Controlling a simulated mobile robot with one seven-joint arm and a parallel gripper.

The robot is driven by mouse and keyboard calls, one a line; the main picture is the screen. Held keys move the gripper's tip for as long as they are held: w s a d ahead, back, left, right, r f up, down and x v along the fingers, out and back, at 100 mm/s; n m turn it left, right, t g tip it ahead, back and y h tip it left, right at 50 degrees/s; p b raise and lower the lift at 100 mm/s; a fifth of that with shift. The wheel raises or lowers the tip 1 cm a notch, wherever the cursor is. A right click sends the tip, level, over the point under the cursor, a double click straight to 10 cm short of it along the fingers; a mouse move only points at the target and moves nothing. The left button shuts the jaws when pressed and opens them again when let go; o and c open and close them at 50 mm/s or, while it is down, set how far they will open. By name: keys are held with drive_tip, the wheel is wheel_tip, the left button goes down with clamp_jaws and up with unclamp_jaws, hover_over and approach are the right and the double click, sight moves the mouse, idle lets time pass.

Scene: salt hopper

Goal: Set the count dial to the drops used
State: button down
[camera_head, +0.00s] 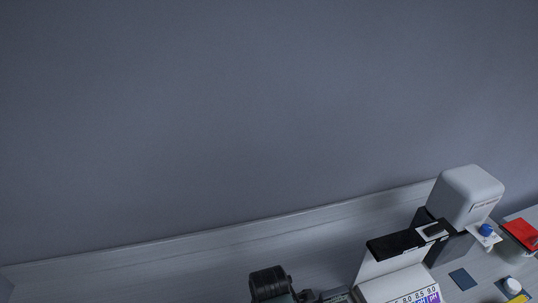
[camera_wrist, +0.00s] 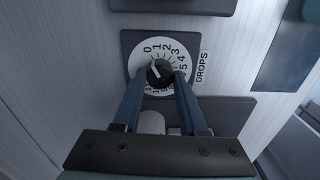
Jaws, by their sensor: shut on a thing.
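The count dial (camera_wrist: 139,62) is a white round face with black numbers on a dark square plate, with a label reading DROPS (camera_wrist: 203,66) on its right. A black knob (camera_wrist: 160,71) with a white pointer line sits at its middle; the pointer leans up and left, roughly toward the 0. My gripper (camera_wrist: 159,77) is shut on the knob, one blue finger on each side. The fingers cover parts of the lower dial face, and some numbers there are hidden or too small to read. I cannot make out the dial in the head view.
In the head view a white and grey machine (camera_head: 468,194) stands at the right, with a blue-capped item (camera_head: 486,230) at its front. A chart with numbers (camera_head: 412,297) stands below it. A red item (camera_head: 521,234) and a white-capped bottle (camera_head: 513,286) are at the far right.

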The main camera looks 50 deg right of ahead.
drive_tip(key=shift+r+m, duration=0.1)
drive_tip(key=shift+m, duration=0.2)
drive_tip(key=shift+m+p, duration=0.8)
drive_tip(key=shift+m, duration=0.2)
drive_tip(key=m+p, duration=0.1)
drive_tip(key=m, duration=0.2)
drive_tip(key=shift+m+p, duration=0.3)
drive_tip(key=m+p, duration=0.1)
drive_tip(key=m, duration=0.2)
drive_tip(key=shift+m, duration=0.3)
drive_tip(key=m+p, duration=0.1)
drive_tip(key=m, duration=0.2)
drive_tip(key=shift+m, duration=0.3)
drive_tip(key=m+p, duration=0.1)
drive_tip(key=m, duration=1.1)
drive_tip(key=shift+d+m+p, duration=0.1)
drive_tip(key=shift+m+p, duration=0.2)
drive_tip(key=shift+p, duration=0.05)
